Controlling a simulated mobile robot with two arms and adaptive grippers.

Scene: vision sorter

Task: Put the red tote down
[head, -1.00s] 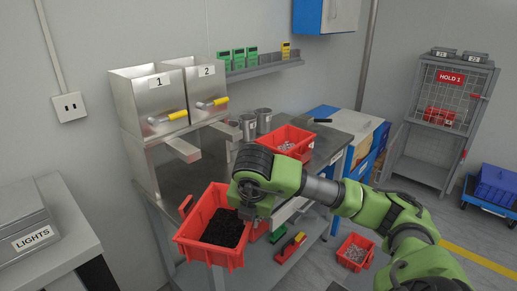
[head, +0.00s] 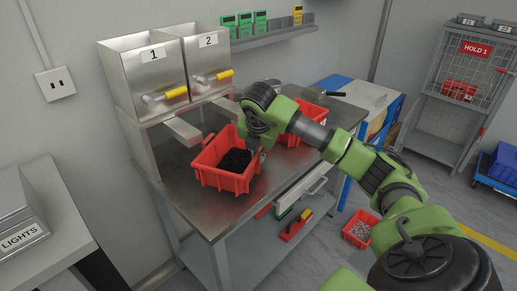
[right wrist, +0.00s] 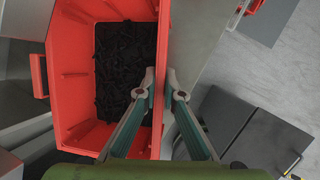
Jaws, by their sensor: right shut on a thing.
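My right gripper (head: 250,146) is shut on the tote's right side wall. In the right wrist view the fingers (right wrist: 162,82) pinch the right rim of the tote (right wrist: 72,62), and the black contents show inside. The tote looks about level. My left gripper is not in view.
Steel bins 1 (head: 146,77) and 2 (head: 208,62) with yellow handles stand behind the tote. Another red tote (head: 313,130) sits farther back on the bench, partly hidden by my arm. A red tote (head: 358,230) of parts is on the floor. The bench front is clear.

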